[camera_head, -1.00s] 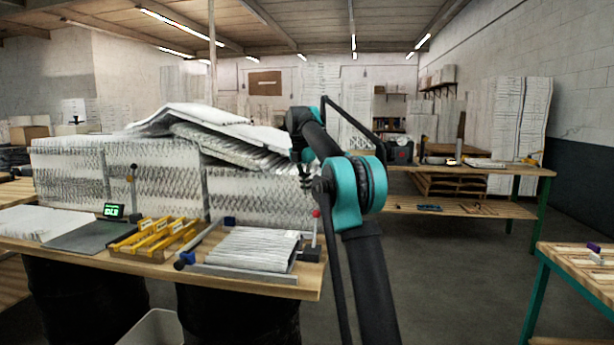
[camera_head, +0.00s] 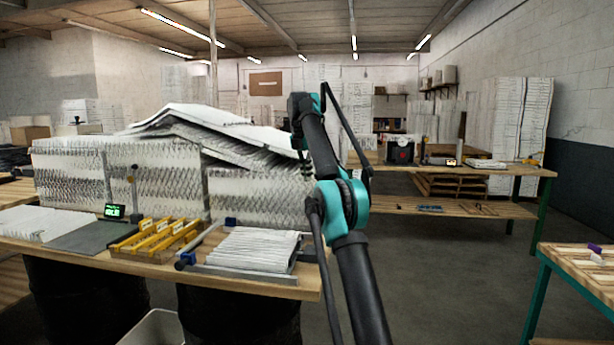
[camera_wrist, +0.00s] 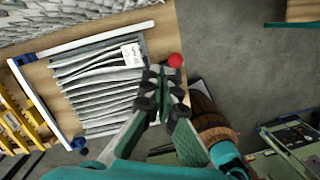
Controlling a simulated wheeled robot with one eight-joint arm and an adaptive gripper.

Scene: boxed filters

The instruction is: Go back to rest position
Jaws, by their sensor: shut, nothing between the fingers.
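My gripper (camera_wrist: 162,75) is shut and empty in the wrist view, its fingertips together above the right side of a pleated filter stack (camera_wrist: 90,85) with a white label. In the head view my gripper (camera_head: 307,170) is small and dark, at the end of my raised arm, in front of the tall stacked filters. The arm covers part of the scene there. The filter stack also shows in the head view (camera_head: 258,248), lying in a grey tray-like fixture on the front table.
A red knob (camera_wrist: 175,60) stands just beyond the fingertips. The front table (camera_head: 311,283) also holds yellow racks (camera_head: 150,240), a dark mat (camera_head: 82,239) and a small green display (camera_head: 114,211). Another table (camera_head: 545,258) stands at the right. Open floor lies between.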

